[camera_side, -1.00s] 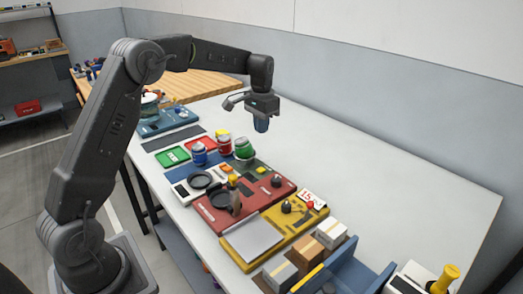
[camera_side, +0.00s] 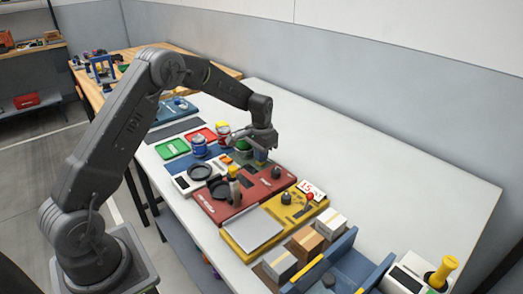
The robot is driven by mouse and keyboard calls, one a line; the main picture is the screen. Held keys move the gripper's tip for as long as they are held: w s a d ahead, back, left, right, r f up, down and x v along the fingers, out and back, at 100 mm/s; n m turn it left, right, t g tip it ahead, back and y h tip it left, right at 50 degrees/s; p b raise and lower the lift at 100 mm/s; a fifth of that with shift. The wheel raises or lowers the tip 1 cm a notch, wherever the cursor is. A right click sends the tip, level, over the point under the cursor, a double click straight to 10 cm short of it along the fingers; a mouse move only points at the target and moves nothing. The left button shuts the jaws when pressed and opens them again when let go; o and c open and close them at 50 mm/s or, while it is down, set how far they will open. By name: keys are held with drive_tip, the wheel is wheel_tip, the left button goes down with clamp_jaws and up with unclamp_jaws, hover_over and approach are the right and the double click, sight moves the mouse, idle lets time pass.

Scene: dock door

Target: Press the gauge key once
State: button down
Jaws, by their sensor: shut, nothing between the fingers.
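My gripper (camera_side: 260,158) points down with its fingers together, low over the back of the red panel (camera_side: 213,207). I cannot tell whether the fingertips touch the panel. Which part is the gauge key cannot be told; the panel area under my gripper is hidden.
A yellow panel (camera_side: 236,243) with a grey plate, dark knob and red-topped lever stands in front. Small boxes (camera_side: 305,240) and a blue bin (camera_side: 350,265) are nearer. The table's right side (camera_side: 400,185) is clear.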

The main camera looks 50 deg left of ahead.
drive_tip(key=shift+s+f, duration=0.15)
drive_tip(key=shift+f, duration=1)
wheel_tip(320, 180, up, 15)
drive_tip(key=shift+w, duration=0.3)
drive_tip(key=shift+r, duration=0.1)
